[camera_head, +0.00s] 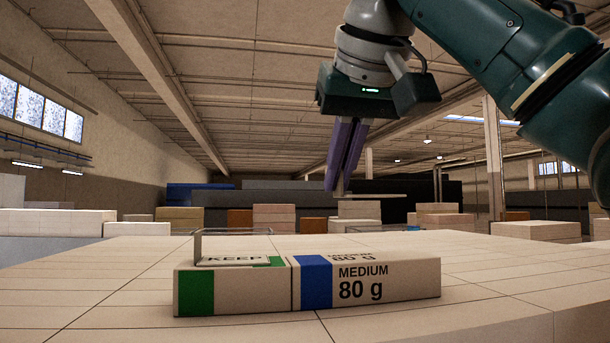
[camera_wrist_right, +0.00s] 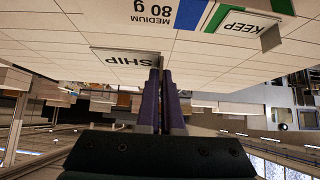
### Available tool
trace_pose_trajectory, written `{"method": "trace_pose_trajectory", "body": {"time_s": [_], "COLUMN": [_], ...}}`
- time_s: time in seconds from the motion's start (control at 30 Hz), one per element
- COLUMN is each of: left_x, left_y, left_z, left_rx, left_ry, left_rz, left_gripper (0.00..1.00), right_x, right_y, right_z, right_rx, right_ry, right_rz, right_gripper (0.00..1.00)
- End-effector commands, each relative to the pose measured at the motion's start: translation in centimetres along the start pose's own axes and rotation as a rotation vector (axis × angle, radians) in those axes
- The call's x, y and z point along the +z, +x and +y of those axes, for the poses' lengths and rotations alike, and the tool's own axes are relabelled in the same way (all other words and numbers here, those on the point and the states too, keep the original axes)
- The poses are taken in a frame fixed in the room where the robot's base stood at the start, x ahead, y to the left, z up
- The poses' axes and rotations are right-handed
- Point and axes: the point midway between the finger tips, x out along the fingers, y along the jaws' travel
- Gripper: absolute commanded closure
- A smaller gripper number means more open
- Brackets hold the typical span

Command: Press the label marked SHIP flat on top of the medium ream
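The medium ream (camera_head: 390,281), with a blue band and "MEDIUM 80 g" on its front, lies on a pale tiled surface (camera_head: 480,310). It also shows at the top of the wrist view (camera_wrist_right: 160,18). My right gripper (camera_head: 338,188) is above the ream, its purple fingers close together. They are shut on the label marked SHIP (camera_wrist_right: 122,62), whose lettering shows upside down in the wrist view. In the head view this label (camera_head: 378,196) appears as a thin, roughly level strip, apart from the ream. My left gripper is not in view.
A green-banded ream (camera_head: 240,292) adjoins the medium ream on the left, with a KEEP label (camera_head: 233,260) on top. Thin wire frames (camera_head: 232,230) show behind the reams. Stacked boxes (camera_head: 275,215) stand farther back. The surface right of the reams is clear.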

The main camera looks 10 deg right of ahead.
Motion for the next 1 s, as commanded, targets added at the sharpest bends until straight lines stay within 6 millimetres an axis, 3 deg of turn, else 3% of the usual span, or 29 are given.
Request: {"method": "trace_pose_trajectory", "body": {"time_s": [0.17,0.7,1.0], "left_x": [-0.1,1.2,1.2], "left_y": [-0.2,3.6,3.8], "left_z": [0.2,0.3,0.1], "left_rx": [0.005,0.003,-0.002], "left_ry": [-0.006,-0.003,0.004], "left_rz": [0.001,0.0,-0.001], "left_gripper": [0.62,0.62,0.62], "right_x": [0.1,3.8,4.0], "right_y": [0.1,3.8,4.0], "right_z": [0.0,0.0,0.1], "right_rx": [-0.001,0.0,0.0], "right_ry": [0.001,0.001,0.001], "right_rz": [-0.002,0.0,0.0], "right_gripper": [1.0,1.0,1.0]}}
